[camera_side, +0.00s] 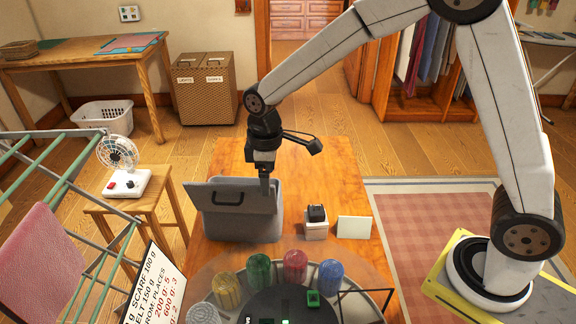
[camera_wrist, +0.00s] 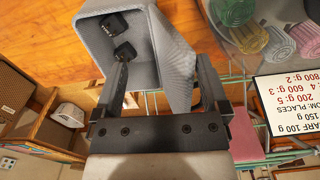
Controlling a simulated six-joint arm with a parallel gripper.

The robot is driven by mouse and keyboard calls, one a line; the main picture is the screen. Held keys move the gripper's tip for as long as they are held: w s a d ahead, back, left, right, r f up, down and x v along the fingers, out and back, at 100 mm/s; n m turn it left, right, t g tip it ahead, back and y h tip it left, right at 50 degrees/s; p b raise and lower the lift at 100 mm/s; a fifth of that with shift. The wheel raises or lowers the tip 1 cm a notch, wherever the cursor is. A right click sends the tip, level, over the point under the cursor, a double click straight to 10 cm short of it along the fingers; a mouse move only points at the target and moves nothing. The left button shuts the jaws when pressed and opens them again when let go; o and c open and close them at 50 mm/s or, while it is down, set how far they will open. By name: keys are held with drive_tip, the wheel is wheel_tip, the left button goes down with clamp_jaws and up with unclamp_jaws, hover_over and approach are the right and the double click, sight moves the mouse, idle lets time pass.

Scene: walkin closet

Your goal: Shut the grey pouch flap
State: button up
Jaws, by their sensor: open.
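The grey pouch (camera_side: 262,228) stands on the wooden table. Its flap (camera_side: 205,197), with a black handle, is raised and tilted, not lying over the opening. In the wrist view the pouch (camera_wrist: 92,22) is open, with two small black items (camera_wrist: 124,52) inside. The flap (camera_wrist: 178,58) shows there as a slanting grey panel on the right side. My gripper (camera_side: 265,186) is at the right end of the flap in the side view. In the wrist view its open fingers (camera_wrist: 162,72) straddle part of the flap. I cannot tell whether either finger touches it.
A small black object on a white block (camera_side: 316,225) and a blank white card (camera_side: 354,228) stand right of the pouch. A round tray (camera_side: 372,292) with several coloured ribbed cups is in front. A stool with a fan (camera_side: 118,160) is at left. The table behind the pouch is clear.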

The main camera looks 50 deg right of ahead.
drive_tip(key=shift+w+d, duration=0.1)
drive_tip(key=shift+w+d+r, duration=0.1)
drive_tip(key=shift+w+d, duration=0.7)
drive_tip(key=shift+d, duration=0.15)
drive_tip(key=shift+w+d, duration=0.2)
drive_tip(key=shift+w+d+f, duration=0.25)
drive_tip(key=shift+w+d, duration=0.5)
drive_tip(key=shift+d, duration=0.1)
drive_tip(key=shift+w+d+f, duration=0.1)
drive_tip(key=shift+w+d, duration=0.05)
drive_tip(key=shift+d, duration=0.05)
drive_tip(key=shift+w+d+f, duration=0.45)
drive_tip(key=shift+w+d, duration=0.25)
drive_tip(key=shift+d, duration=0.1)
idle(0.3)
